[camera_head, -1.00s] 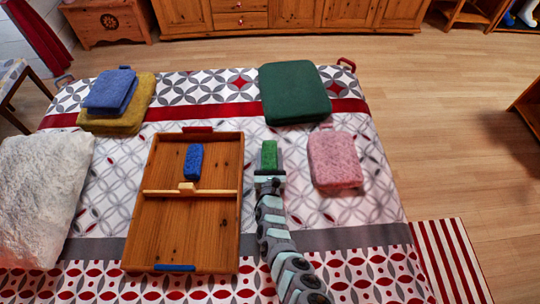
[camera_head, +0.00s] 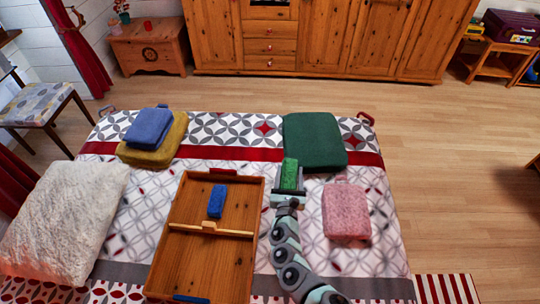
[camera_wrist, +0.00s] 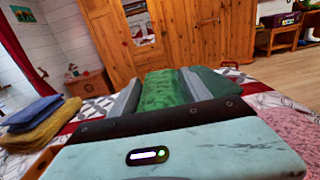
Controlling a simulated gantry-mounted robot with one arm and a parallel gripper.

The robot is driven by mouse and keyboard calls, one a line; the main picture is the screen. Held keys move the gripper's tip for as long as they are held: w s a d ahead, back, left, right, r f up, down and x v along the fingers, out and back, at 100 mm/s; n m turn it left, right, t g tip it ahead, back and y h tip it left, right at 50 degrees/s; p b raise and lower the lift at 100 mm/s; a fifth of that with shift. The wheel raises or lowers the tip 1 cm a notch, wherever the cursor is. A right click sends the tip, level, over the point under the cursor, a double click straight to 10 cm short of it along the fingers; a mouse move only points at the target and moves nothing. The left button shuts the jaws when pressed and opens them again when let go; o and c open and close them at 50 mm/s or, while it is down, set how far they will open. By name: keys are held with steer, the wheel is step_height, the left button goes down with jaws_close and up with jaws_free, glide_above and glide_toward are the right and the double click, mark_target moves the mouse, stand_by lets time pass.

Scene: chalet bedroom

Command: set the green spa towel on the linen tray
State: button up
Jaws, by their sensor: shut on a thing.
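My gripper (camera_head: 288,186) is shut on the small green spa towel (camera_head: 290,171). It holds the towel upright, just right of the tray's back right corner. In the wrist view the towel (camera_wrist: 162,91) sits between the two grey fingers. The linen tray (camera_head: 186,256) is a wooden box on the bed with a light crosspiece dividing it into back and front compartments. A small blue towel (camera_head: 217,201) lies in the back compartment. The front compartment looks empty, except for a blue strip at its front edge, partly cut off by the frame.
A large dark green folded piece (camera_head: 315,140) lies behind my gripper. A pink towel (camera_head: 347,212) lies to the right. A blue folded piece (camera_head: 149,126) on a mustard one (camera_head: 152,154) lies back left. A white pillow (camera_head: 65,220) is left of the tray.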

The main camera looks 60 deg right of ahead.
steer(key=shift+r, duration=0.25)
steer(key=shift+w+a+r, duration=0.1)
steer(key=shift+w+a, duration=0.15)
steer(key=shift+w, duration=0.05)
steer(key=w+a+r+n+t+y, duration=0.35)
steer(key=w+a, duration=0.55)
steer(key=a, duration=0.4)
steer(key=w+a+r+n+t+y, duration=0.25)
steer(key=w+a+t+y, duration=0.2)
steer(key=w+a, duration=0.75)
steer(key=a+n+t+y, duration=0.2)
steer(key=a+n+y, duration=0.15)
steer(key=a, duration=1.25)
steer(key=a+r+n+y, duration=0.25)
steer(key=a+y, duration=0.25)
steer(key=a, duration=0.9)
steer(key=s+r+p, duration=0.8)
steer(key=s+p, duration=0.2)
steer(key=p, duration=0.3)
steer(key=shift+s+d+r+n+p, duration=0.2)
steer(key=shift+s+d+n+p, duration=0.15)
steer(key=shift+s+n, duration=0.05)
